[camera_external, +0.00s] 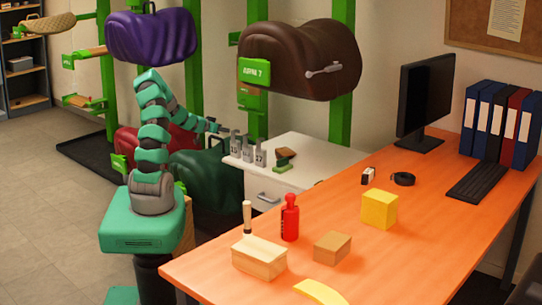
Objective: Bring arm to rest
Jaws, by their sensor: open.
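My teal and grey arm rises from its teal base, bends at the top, and reaches down to the right. My gripper (222,136) is at the end of it, small in the picture. It is open, with nothing visible held between its fingers. It is near the left end of the white cabinet (312,153), close to several small grey metal parts (248,150) on the cabinet top. I cannot tell whether it touches anything.
A brown saddle (300,60) and a purple saddle (150,36) hang on green racks. Dark red and green saddles sit lower behind my arm. An orange desk (400,245) on the right holds a red bottle (290,220), blocks, a monitor (425,95) and binders. Floor at left is clear.

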